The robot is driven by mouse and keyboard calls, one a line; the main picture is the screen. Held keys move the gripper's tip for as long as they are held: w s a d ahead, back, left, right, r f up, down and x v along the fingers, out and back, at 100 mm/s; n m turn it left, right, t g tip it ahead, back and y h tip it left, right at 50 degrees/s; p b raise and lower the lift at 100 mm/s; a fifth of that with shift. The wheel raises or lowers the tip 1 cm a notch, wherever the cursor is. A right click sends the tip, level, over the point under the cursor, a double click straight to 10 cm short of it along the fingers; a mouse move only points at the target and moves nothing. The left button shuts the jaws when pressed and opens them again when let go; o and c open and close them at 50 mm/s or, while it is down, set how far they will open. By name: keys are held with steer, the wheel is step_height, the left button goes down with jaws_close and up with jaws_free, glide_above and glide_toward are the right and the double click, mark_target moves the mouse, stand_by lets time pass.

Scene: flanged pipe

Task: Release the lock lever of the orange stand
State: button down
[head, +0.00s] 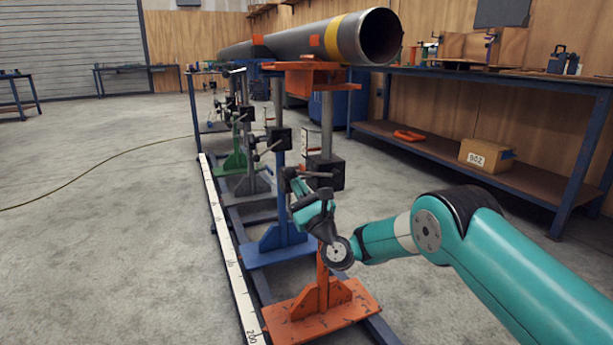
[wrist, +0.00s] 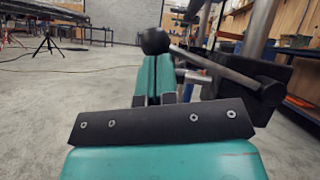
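The orange stand (head: 322,299) is the nearest in a row, with an orange base, a grey post and a black clamp block (head: 325,173). In the wrist view its dark lock lever (wrist: 215,66) runs from a black hub (wrist: 268,92) at right to a black ball knob (wrist: 155,41). My gripper (head: 298,184) reaches in beside the block on its left. Its teal fingers (wrist: 154,80) look closed together with only a thin dark seam. The knob shows just beyond the fingertips; I cannot tell whether they touch it.
A long grey pipe (head: 320,40) with a yellow band rests across the stands. A blue stand (head: 278,240) and a green stand (head: 235,160) stand behind. A workbench (head: 480,80) is at right, with a cardboard box (head: 486,154). Open floor lies at left.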

steer(key=shift+w+d+r+m+t+p, duration=0.1)
steer(key=shift+r+m+t+p, duration=0.05)
steer(key=shift+r+p, duration=0.7)
steer(key=shift+w+d+r+m+t+p, duration=0.1)
steer(key=shift+r+m+t+p, duration=0.05)
steer(key=shift+r+p, duration=0.7)
steer(key=shift+r, duration=0.15)
steer(key=b, duration=1.8)
glide_toward(300, 173)
steer(key=a+f, duration=0.1)
steer(key=a, duration=0.1)
steer(key=b+v, duration=0.4)
steer(key=b, duration=0.3)
steer(key=shift+s+a, duration=0.1)
steer(key=shift+s, duration=0.25)
